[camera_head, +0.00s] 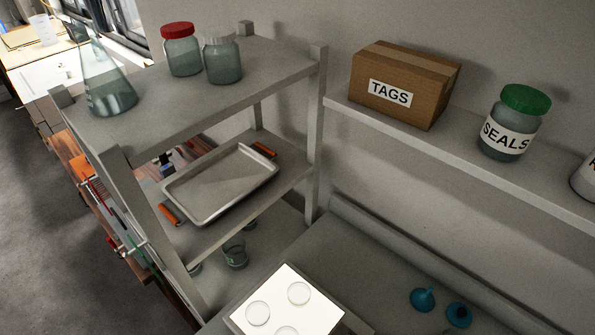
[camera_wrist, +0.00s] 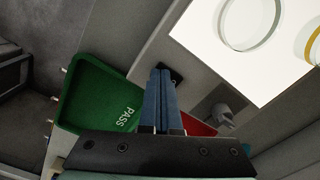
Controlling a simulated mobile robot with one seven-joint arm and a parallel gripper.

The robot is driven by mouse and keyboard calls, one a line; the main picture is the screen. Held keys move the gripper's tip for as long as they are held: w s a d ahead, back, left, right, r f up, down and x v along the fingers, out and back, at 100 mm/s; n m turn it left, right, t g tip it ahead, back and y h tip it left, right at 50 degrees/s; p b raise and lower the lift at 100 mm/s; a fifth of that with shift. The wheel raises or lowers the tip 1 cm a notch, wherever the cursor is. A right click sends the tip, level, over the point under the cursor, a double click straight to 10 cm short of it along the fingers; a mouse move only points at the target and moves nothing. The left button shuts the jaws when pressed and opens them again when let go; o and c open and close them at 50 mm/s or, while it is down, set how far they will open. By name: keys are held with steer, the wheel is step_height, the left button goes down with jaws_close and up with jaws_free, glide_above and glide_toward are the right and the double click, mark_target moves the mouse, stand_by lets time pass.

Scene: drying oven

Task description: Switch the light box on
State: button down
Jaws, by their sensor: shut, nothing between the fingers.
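The light box (camera_head: 277,311) stands on the bench at the bottom of the head view, with a bright, evenly white top and clear round dishes on it. In the wrist view its white top (camera_wrist: 202,35) fills the upper right. A small black part, perhaps its switch (camera_wrist: 178,75), shows on the grey side beside the fingertips and is partly hidden by them. My gripper (camera_wrist: 161,72) is shut and empty, its blue fingers together with the tips at or near that black part. I cannot tell whether they touch. My gripper is not in the head view.
A green tray marked PASS (camera_wrist: 90,95) lies left of my fingers, and a red piece (camera_wrist: 200,128) lies right of them. A shelf rack (camera_head: 290,60) with a metal tray (camera_head: 220,185) stands behind the light box. Blue stoppers (camera_head: 423,299) lie on the bench at right.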

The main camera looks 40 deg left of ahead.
step_height(320, 180, up, 7)
steer(key=p, duration=0.7)
steer(key=shift+p, duration=0.35)
stand_by(0.4)
